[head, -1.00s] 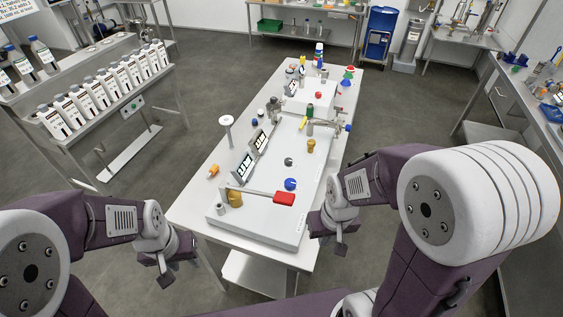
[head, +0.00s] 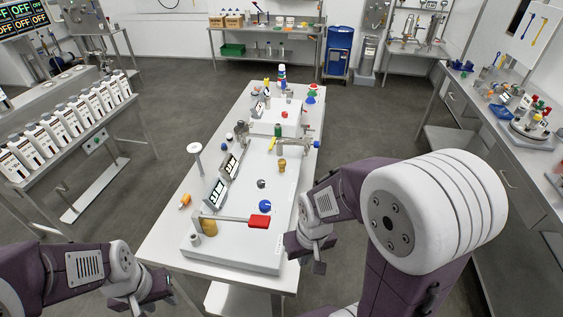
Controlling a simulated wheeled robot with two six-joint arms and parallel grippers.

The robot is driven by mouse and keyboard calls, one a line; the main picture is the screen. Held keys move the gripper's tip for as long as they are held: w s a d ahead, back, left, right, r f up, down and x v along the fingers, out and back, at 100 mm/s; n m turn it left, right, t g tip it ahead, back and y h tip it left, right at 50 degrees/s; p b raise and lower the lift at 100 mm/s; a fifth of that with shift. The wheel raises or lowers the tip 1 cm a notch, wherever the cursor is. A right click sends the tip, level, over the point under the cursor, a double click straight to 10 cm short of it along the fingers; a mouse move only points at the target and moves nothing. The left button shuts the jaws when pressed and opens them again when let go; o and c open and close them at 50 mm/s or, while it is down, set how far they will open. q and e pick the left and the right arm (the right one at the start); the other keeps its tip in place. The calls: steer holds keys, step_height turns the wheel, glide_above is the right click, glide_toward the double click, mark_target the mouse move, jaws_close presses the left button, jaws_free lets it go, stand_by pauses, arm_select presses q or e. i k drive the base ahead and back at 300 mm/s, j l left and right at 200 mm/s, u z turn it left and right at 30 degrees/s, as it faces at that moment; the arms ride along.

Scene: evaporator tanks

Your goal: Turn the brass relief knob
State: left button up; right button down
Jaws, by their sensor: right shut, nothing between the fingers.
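Two brass-coloured fittings stand on the white panel (head: 240,248) on the table. One brass knob (head: 281,165) stands upright near the panel's right side. The other brass fitting (head: 208,227) is at the near left, at the end of a red-handled lever. I cannot tell which is the relief knob. My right gripper (head: 310,256) is shut and empty, just off the table's right edge, nearer to me than the upright brass knob. My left gripper (head: 150,296) is low at the left, off the table's near left corner; its fingers are too unclear to read. Neither gripper touches a fitting.
Small displays (head: 216,193) stand along the panel's left side. A rack of bottles (head: 60,134) is at the left, a side bench (head: 478,110) at the right.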

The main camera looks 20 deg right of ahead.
mark_target(282, 163)
steer(key=k+l+u, duration=0.1)
steer(key=l, duration=0.25)
steer(key=k+l+u, duration=0.1)
steer(key=l, duration=0.2)
steer(key=i+l+u, duration=0.1)
steer(key=l+u, duration=0.3)
steer(key=l, duration=0.45)
steer(key=l+u, duration=0.4)
steer(key=l, duration=0.45)
